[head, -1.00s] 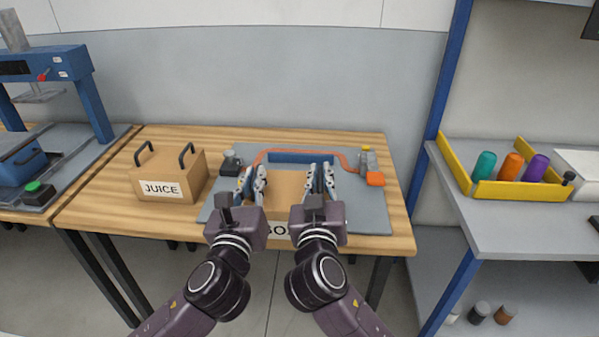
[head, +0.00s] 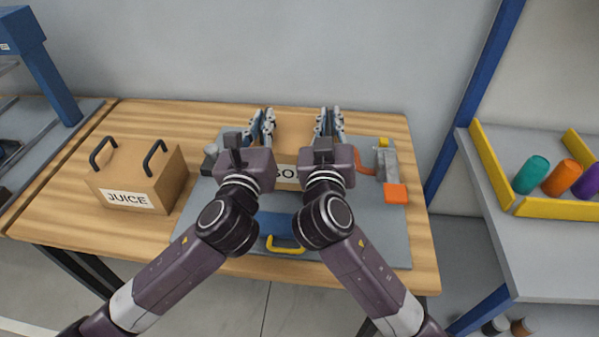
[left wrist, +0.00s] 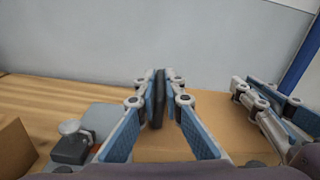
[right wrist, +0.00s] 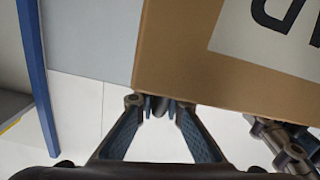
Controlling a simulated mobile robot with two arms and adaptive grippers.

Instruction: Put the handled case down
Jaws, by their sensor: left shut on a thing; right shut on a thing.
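The handled case (head: 292,130) is a brown cardboard box with a white label, partly hidden between my arms in the head view. Its side and upturned label letters show large in the right wrist view (right wrist: 175,60). My left gripper (head: 262,120) is shut on its dark handle (left wrist: 158,98). My right gripper (head: 330,118) is shut on the other handle, mostly hidden by the fingers. The case is over the back of the grey board (head: 385,240) on the wooden table (head: 60,215). I cannot tell whether its underside touches anything.
A cardboard JUICE box (head: 130,170) with two dark handles stands on the table to the left. The board carries a blue part with a yellow handle (head: 285,246) and an orange block (head: 395,194). A shelf (head: 545,255) with a yellow-edged tray stands right.

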